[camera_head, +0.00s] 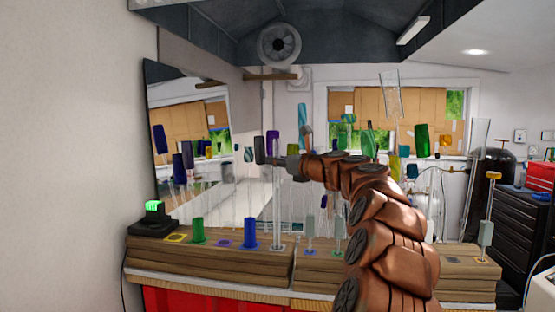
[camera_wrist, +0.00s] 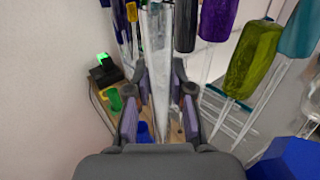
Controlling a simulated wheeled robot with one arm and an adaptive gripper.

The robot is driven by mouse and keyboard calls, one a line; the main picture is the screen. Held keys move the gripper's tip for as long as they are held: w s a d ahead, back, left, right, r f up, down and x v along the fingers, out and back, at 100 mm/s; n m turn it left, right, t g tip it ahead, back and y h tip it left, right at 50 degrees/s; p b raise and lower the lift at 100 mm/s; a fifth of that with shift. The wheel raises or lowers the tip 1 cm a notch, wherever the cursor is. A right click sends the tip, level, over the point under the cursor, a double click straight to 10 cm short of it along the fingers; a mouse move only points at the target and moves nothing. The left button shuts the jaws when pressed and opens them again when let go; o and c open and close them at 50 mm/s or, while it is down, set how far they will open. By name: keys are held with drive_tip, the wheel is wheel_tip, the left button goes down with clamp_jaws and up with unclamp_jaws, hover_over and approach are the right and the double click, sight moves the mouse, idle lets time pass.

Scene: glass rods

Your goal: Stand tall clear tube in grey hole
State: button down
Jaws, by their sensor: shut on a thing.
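My gripper (camera_head: 286,162) is shut on a tall clear tube (camera_head: 277,205), which hangs upright below the jaws over the wooden blocks at left. In the wrist view the tube (camera_wrist: 160,65) runs between the two fingers of the gripper (camera_wrist: 157,90). Its lower end is near the block's right end; I cannot tell whether it touches the wood. A grey square mark (camera_head: 453,259), perhaps the grey hole, is on the right block, apart from the tube.
Green (camera_head: 197,231) and blue (camera_head: 249,233) cylinders stand on the left block, beside yellow (camera_head: 175,237) and purple (camera_head: 222,243) marks. Several coloured-topped rods stand behind. A tilted mirror (camera_head: 185,125) is at left. Another tall clear tube (camera_head: 475,165) stands at right.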

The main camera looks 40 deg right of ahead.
drive_tip(key=shift+f+b, duration=0.7)
drive_tip(key=shift+f, duration=1.4)
drive_tip(key=shift+s+f, duration=0.1)
drive_tip(key=shift+f, duration=0.25)
drive_tip(key=c, duration=0.9)
unclamp_jaws()
drive_tip(key=shift+c, duration=0.2)
drive_tip(key=shift+s, duration=0.15)
drive_tip(key=s, duration=1.1)
drive_tip(key=shift+s+a, duration=0.25)
drive_tip(key=shift+s, duration=0.1)
